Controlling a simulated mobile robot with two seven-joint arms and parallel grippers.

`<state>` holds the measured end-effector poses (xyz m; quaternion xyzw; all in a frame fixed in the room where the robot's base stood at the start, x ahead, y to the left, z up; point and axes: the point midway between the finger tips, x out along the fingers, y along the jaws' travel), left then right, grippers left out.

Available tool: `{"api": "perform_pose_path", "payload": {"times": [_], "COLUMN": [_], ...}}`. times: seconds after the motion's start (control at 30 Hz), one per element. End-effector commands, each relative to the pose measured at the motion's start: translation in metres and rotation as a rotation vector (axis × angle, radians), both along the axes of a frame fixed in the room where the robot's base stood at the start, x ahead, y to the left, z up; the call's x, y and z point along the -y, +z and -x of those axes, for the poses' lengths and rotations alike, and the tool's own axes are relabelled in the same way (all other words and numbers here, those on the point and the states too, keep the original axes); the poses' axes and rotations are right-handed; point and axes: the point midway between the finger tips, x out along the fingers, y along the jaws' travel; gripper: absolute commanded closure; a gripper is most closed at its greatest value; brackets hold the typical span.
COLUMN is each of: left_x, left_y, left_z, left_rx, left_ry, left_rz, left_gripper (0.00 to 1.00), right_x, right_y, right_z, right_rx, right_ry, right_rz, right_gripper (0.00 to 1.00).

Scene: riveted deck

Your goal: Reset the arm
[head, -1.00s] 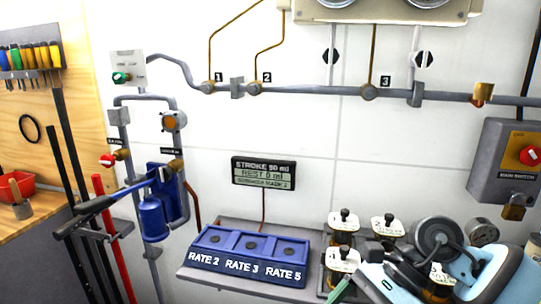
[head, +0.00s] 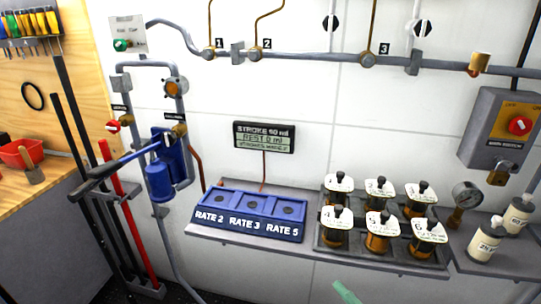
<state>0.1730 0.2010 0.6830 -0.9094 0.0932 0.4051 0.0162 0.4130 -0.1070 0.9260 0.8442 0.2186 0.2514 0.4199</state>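Neither of my grippers shows clearly in the head view. A small teal strip (head: 346,292) pokes in at the bottom edge. I cannot tell whether it is part of me or a loose thing. A blue hand pump (head: 159,182) hangs on the wall pipes at the left. Its lever (head: 122,162) slants down to the left and ends in a dark grip. Nothing is seen touching the lever. A display (head: 264,137) above the shelf reads a stroke line, "REST 0 ml" and a small third line.
A blue tray (head: 249,229) marked RATE 2, 3 and 5 sits on the grey shelf. Beside it a rack holds several amber bottles (head: 376,244) with numbered labels. A gauge (head: 466,195) and white cylinders (head: 487,240) stand right. A switch box (head: 502,130) is on the wall.

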Motion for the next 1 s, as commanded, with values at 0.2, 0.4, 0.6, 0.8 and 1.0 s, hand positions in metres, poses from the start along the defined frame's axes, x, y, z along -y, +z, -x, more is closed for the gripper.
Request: {"api": "perform_pose_path", "payload": {"times": [0.2, 0.4, 0.6, 0.8, 1.0], "left_x": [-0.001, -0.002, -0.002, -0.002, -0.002], "left_y": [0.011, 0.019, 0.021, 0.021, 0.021], "left_z": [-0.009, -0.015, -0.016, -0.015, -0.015], "left_rx": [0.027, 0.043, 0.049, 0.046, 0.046], "left_ry": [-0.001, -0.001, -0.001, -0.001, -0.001], "left_rz": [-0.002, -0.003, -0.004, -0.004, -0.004], "left_gripper": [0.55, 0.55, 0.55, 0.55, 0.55], "right_x": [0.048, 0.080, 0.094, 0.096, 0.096], "right_y": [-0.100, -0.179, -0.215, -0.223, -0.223], "right_z": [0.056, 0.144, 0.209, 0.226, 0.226], "right_rx": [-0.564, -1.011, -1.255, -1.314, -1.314], "right_ry": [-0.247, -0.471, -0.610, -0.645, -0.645], "right_rz": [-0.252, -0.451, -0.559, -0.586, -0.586], "right_gripper": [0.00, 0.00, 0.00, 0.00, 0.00]}}
